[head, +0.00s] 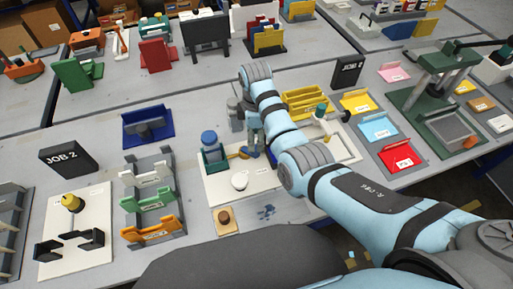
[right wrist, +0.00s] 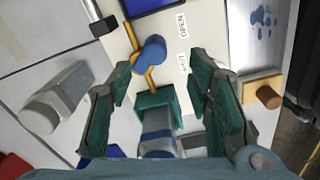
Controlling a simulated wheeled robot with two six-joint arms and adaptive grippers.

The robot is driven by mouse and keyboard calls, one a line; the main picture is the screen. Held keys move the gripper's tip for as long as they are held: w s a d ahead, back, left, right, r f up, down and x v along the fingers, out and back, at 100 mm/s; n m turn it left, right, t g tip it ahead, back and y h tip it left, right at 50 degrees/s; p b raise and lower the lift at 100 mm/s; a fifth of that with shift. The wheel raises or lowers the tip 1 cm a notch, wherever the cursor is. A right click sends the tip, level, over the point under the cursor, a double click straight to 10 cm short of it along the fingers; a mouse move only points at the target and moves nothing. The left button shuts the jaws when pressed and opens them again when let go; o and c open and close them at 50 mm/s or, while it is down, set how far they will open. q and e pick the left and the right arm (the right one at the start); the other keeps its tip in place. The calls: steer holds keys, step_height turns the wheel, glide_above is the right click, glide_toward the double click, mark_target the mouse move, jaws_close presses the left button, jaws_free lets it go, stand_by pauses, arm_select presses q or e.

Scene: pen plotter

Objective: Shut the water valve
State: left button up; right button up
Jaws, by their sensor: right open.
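The water valve shows in the right wrist view as a blue handle (right wrist: 150,54) on a thin orange-yellow pipe. It sits on a white board (right wrist: 175,65) with the printed words OPEN and SHUT beside it. In the head view the valve (head: 249,151) is at the centre, partly hidden by my right gripper (head: 250,136). In the right wrist view my right gripper (right wrist: 160,84) is open and empty, its fingers spread either side of the pipe line, with the handle just beyond the tips. I cannot tell whether anything touches. My left gripper is in no view.
A blue-capped bottle (head: 209,139) stands in a green holder left of the valve. A wooden block with a peg (head: 225,221) and a blue puddle mark (head: 266,211) are nearer me. Yellow racks (head: 305,102) stand behind.

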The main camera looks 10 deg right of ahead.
step_height(320, 180, down, 5)
steer(key=shift+s+a+r+b, duration=0.1)
steer(key=shift+b, duration=0.55)
steer(key=f, duration=0.1)
steer(key=w+f, duration=0.1)
steer(key=f, duration=0.1)
steer(key=shift+w+b, duration=0.3)
steer(key=shift+s+r, duration=0.2)
steer(key=shift+s, duration=0.05)
steer(key=shift+s+r, duration=0.1)
steer(key=shift+s, duration=0.1)
steer(key=c, duration=0.6)
jaws_close()
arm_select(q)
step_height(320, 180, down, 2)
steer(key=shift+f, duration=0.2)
